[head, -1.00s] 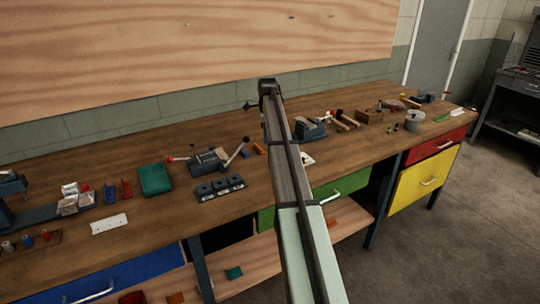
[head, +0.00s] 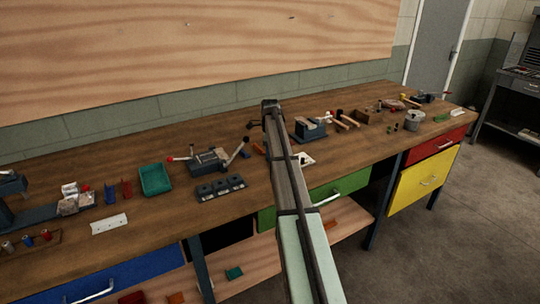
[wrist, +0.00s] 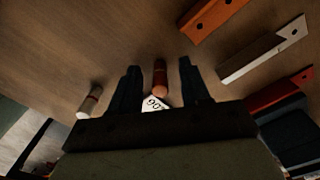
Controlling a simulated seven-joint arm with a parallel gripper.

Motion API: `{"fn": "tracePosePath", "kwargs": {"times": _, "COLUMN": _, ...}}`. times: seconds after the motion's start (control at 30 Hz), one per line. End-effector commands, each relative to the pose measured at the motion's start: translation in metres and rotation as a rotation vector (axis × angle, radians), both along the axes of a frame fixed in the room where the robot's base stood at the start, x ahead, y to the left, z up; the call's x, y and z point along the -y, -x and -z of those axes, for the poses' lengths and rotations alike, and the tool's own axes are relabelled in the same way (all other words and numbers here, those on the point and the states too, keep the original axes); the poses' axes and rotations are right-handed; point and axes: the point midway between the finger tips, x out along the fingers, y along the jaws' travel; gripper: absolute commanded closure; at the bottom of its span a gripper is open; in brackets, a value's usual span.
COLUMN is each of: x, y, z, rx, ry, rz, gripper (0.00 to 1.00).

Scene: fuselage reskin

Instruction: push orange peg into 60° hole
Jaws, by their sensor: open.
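My gripper (wrist: 160,72) is open in the wrist view, its two dark fingers apart. A brownish-orange peg (wrist: 160,78) shows between the fingers, its rounded end toward the camera. I cannot tell whether the fingers touch it. Just below it is a white label (wrist: 154,102) with black figures, partly hidden by the gripper body. The hole is not visible in the wrist view. In the head view my arm covers the peg and the fingers; part of a white plate (head: 306,158) shows right of the arm.
An orange drilled strip (wrist: 212,16), a white strip (wrist: 262,50) and a red piece (wrist: 280,92) are at right. A vise (head: 208,162) and dark blocks (head: 220,187) stand left of my arm.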

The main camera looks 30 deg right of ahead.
Motion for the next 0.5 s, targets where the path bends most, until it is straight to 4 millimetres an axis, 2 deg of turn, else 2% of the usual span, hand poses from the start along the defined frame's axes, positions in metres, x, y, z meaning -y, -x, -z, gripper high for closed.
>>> {"fn": "tracePosePath", "kwargs": {"times": 0.07, "x": 0.0001, "y": -0.0001, "z": -0.0002, "rx": 0.0, "ry": 0.0, "rz": 0.0, "gripper": 0.55}}
{"fn": "tracePosePath", "kwargs": {"times": 0.5, "x": -0.0001, "y": -0.0001, "z": -0.0006, "rx": 0.0, "ry": 0.0, "rz": 0.0, "gripper": 0.97}}
